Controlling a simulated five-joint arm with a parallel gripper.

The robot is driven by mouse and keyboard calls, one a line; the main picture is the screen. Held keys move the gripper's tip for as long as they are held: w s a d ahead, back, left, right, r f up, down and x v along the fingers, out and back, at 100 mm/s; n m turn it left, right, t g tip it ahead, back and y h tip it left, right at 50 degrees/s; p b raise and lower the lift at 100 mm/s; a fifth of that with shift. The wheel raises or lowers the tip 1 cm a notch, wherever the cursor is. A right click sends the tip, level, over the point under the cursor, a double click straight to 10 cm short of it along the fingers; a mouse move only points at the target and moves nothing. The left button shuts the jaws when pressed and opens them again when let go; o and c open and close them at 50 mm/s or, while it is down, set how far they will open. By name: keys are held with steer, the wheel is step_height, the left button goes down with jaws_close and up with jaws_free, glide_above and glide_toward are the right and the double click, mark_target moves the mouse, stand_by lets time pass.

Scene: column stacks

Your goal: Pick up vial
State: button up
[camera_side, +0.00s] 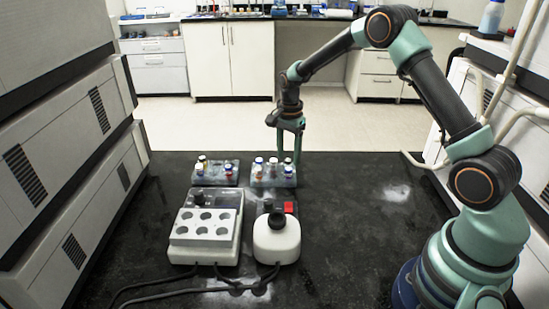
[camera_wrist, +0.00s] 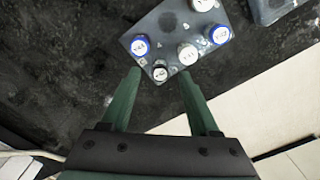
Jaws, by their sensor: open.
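Several capped vials stand upright in a grey rack (camera_side: 271,183), which also shows in the wrist view (camera_wrist: 169,22). In the wrist view, a dark-rimmed, white-topped vial (camera_wrist: 160,71) is at the rack's near corner, a white-capped vial (camera_wrist: 187,53) is beside it, and blue-rimmed vials (camera_wrist: 140,45) and (camera_wrist: 219,35) stand either side. My gripper (camera_wrist: 160,74) is open, its green fingertips either side of the near-corner vial in that view; contact cannot be told. In the side view my gripper (camera_side: 289,157) points down at the rack's right rear. The task does not say which vial.
A second rack (camera_side: 216,179) with vials stands to the left. In front are a block with round wells (camera_side: 204,228) on a white device and a rounded white device (camera_side: 277,243) with a black top. Cables run along the front. The dark bench is clear at right.

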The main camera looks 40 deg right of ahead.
mark_target(288, 160)
steer(key=shift+f, duration=0.85)
steer(key=shift+c, duration=0.4)
jaws_close()
step_height(288, 160, up, 20)
